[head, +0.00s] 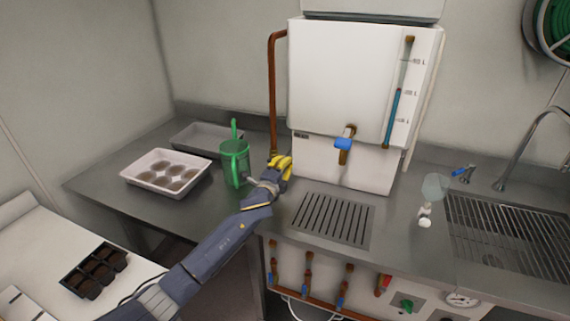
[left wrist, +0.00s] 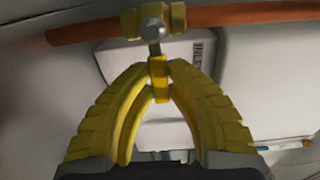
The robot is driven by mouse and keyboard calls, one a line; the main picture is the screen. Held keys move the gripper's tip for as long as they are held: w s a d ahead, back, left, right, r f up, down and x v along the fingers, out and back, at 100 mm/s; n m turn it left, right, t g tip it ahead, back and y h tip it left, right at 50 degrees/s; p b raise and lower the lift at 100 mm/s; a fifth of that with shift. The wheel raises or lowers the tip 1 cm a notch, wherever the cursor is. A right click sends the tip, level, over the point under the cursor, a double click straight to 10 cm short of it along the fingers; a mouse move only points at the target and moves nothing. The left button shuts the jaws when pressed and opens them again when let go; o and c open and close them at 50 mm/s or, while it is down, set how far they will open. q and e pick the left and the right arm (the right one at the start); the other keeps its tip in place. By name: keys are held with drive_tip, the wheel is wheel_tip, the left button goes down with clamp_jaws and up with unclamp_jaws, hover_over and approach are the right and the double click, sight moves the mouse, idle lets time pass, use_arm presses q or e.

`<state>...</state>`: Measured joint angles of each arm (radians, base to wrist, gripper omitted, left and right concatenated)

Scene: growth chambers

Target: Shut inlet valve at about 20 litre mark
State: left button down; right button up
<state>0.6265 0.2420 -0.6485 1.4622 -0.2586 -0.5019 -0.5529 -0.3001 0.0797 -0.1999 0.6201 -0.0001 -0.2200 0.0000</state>
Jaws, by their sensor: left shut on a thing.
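The white tank (head: 335,75) stands at the back of the counter, with a copper pipe (head: 273,85) down its left side. My left gripper (head: 283,163) is at the pipe's lower end. In the left wrist view its yellow fingers (left wrist: 159,90) are shut on a small yellow valve handle (left wrist: 159,68), below the brass valve body (left wrist: 152,20) on the pipe. A partly hidden label reads "INLE". The sight gauge (head: 393,117) on the tank's right shows a blue column up to about the middle of three marks; their numbers are too small to read. My right gripper is out of view.
A blue-handled tap (head: 344,143) juts from the tank's front above a drain grate (head: 333,218). A sink (head: 500,235) is at right.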

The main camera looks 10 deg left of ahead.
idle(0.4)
use_arm(q)
drive_tip(key=c, duration=1.3)
unclamp_jaws()
drive_tip(key=shift+c, duration=0.2)
drive_tip(key=v, duration=1.2)
drive_tip(key=shift+a, duration=0.1)
